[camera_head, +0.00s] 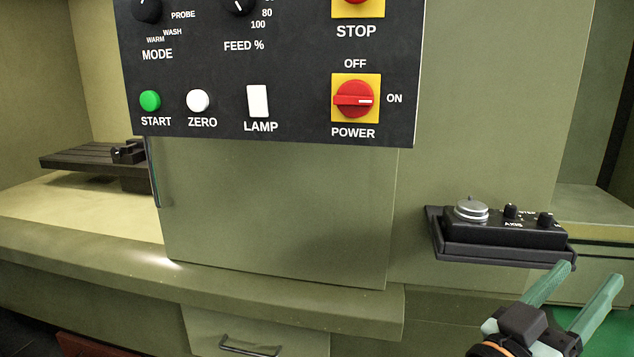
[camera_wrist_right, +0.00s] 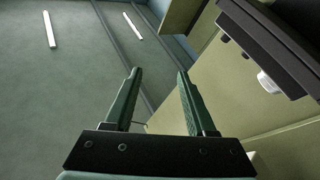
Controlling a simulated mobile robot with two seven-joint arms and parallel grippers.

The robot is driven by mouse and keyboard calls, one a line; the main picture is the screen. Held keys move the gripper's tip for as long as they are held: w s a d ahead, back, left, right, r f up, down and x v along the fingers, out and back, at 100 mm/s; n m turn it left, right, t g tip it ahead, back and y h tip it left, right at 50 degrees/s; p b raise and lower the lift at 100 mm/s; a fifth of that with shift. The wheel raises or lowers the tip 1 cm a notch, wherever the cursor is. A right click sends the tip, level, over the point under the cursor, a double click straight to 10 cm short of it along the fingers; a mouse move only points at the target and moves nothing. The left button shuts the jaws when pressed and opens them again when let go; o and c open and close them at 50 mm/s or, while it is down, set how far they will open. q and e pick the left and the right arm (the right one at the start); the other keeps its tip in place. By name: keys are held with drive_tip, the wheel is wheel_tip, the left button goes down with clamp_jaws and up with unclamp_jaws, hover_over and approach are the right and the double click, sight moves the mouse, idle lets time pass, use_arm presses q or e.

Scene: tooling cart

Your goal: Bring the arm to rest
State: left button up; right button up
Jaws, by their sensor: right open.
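My right gripper (camera_head: 582,286) is at the lower right of the head view, just below and in front of the black pendant. Its two green fingers are apart and nothing is between them. The right wrist view also shows this gripper (camera_wrist_right: 157,78) open and empty, with the floor and the cabinet side beyond its fingers. My left gripper is in neither view.
A black pendant (camera_head: 500,232) with a silver dial sits in a holder close to the right gripper. A control panel (camera_head: 290,70) with a red power switch (camera_head: 353,99) hangs above. A drawer handle (camera_head: 250,347) is low centre. A slotted table (camera_head: 90,155) stands left.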

drive_tip(key=w+a+f+n+t+y, duration=0.15)
drive_tip(key=w+f+n+y, duration=0.25)
drive_tip(key=f+n+y, duration=0.7)
drive_tip(key=w+f+n+t+y, duration=0.25)
drive_tip(key=f+n, duration=0.35)
drive_tip(key=f, duration=1.1)
drive_tip(key=s+a+f+g+y, duration=0.35)
drive_tip(key=s+f, duration=0.45)
drive_tip(key=f, duration=0.3)
drive_tip(key=s+a+f+g+y, duration=0.25)
drive_tip(key=s+f+y, duration=0.25)
drive_tip(key=s+f, duration=0.45)
drive_tip(key=w+a+r+m+t+y, duration=0.1)
drive_tip(key=w+a+m, duration=0.3)
drive_tip(key=a, duration=0.6)
use_arm(q)
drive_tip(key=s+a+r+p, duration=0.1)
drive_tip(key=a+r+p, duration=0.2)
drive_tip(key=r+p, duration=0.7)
drive_tip(key=p, duration=0.3)
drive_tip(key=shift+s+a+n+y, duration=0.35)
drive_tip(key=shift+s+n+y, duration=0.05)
use_arm(e)
drive_tip(key=s+d+r+m, duration=0.1)
drive_tip(key=s+d+r, duration=0.2)
drive_tip(key=r, duration=0.7)
drive_tip(key=shift+d+m+h, duration=0.4)
